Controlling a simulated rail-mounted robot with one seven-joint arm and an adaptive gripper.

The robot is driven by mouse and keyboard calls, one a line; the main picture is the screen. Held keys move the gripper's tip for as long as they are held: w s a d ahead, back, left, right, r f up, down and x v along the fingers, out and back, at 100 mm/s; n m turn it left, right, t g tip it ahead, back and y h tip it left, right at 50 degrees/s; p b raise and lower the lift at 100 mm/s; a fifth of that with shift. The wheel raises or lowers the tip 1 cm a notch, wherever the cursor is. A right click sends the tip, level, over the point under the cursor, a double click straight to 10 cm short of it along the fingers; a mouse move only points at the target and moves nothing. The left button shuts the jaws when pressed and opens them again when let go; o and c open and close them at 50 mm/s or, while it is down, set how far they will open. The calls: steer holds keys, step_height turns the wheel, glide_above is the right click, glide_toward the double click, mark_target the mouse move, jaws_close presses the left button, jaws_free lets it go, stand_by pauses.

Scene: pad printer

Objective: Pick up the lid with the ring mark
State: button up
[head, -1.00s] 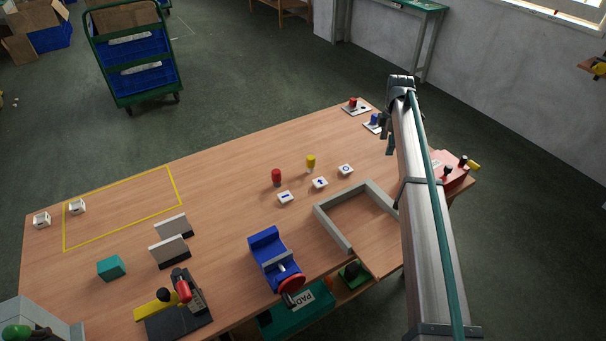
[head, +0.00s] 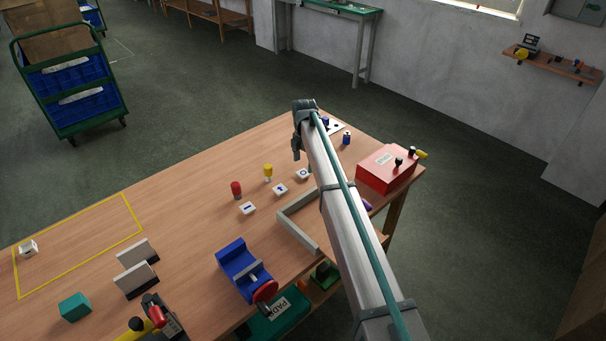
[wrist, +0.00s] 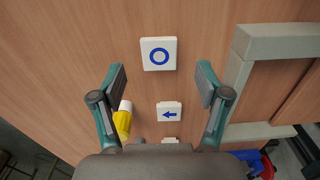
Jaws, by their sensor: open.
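The lid with the ring mark (wrist: 159,54) is a white square with a blue ring, lying flat on the table. It also shows in the head view (head: 302,174), just by the end of my arm. In the wrist view my gripper (wrist: 161,82) is open and empty, its fingers apart on either side, with the ring lid ahead between and just beyond the fingertips. A white lid with a blue arrow (wrist: 169,112) lies nearer the palm. A third lid with a bar mark (head: 247,208) is in line with them; the wrist view shows only its edge.
A yellow and white piece (wrist: 123,120) stands beside the left finger. A red one (head: 236,190) is farther left. A grey frame (wrist: 238,75) lies right of the lids. A blue vise (head: 245,270) and a red box (head: 386,168) are also on the table.

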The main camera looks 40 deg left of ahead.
mark_target(303, 173)
step_height(303, 173, down, 4)
steer(key=shift+s+f+p, duration=0.1)
steer(key=shift+f+p, duration=0.05)
steer(key=shift+p, duration=0.45)
steer(key=c, duration=0.9)
